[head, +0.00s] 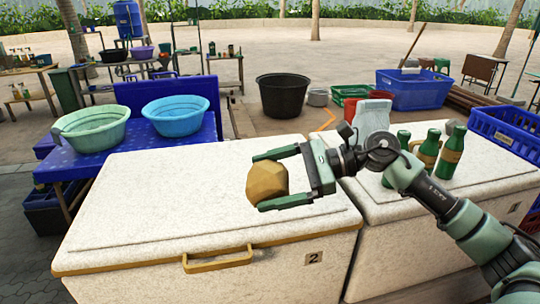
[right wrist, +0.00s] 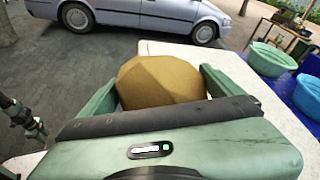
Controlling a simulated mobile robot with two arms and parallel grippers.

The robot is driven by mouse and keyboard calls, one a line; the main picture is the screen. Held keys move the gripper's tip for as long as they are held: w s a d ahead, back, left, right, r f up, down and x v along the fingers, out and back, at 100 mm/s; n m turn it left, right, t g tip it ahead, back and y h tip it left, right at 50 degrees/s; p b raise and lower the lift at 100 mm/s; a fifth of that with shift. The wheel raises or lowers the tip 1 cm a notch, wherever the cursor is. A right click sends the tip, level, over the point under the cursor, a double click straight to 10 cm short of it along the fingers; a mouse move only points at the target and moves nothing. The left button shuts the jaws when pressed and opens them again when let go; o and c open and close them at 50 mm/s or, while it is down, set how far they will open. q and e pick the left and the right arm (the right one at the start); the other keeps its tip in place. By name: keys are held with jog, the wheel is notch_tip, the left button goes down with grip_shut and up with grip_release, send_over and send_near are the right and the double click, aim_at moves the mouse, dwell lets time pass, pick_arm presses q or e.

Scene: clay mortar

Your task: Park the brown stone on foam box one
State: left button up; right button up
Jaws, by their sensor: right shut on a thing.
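The brown stone (head: 267,182) is a faceted tan-brown lump between the fingers of my right gripper (head: 268,181). The gripper is shut on it, above the white lid of the foam box marked 2 (head: 150,195). I cannot tell whether the stone touches the lid. In the right wrist view the stone (right wrist: 160,80) sits between the two green fingers. A second white foam box (head: 385,262) stands to the right, partly behind my right arm; no number 1 is readable on it.
Green bottles (head: 450,150) and a pale grey container (head: 372,117) stand on the right box. A blue crate (head: 505,130) is at the far right. Green (head: 92,128) and blue basins (head: 175,115) stand on a blue table at left. The left box's lid is otherwise clear.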

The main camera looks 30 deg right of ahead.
jog(key=s+a+f+t, duration=0.1)
jog(key=s+a+f, duration=0.1)
jog(key=s+f, duration=0.4)
jog(key=s+a+f+m+t+h, duration=0.1)
jog(key=s+a+f, duration=0.2)
jog(key=f, duration=0.7)
jog(key=s, duration=0.2)
jog(key=shift+s+a+m, duration=0.3)
jog(key=shift+s+a, duration=0.05)
jog(key=shift+f, duration=0.1)
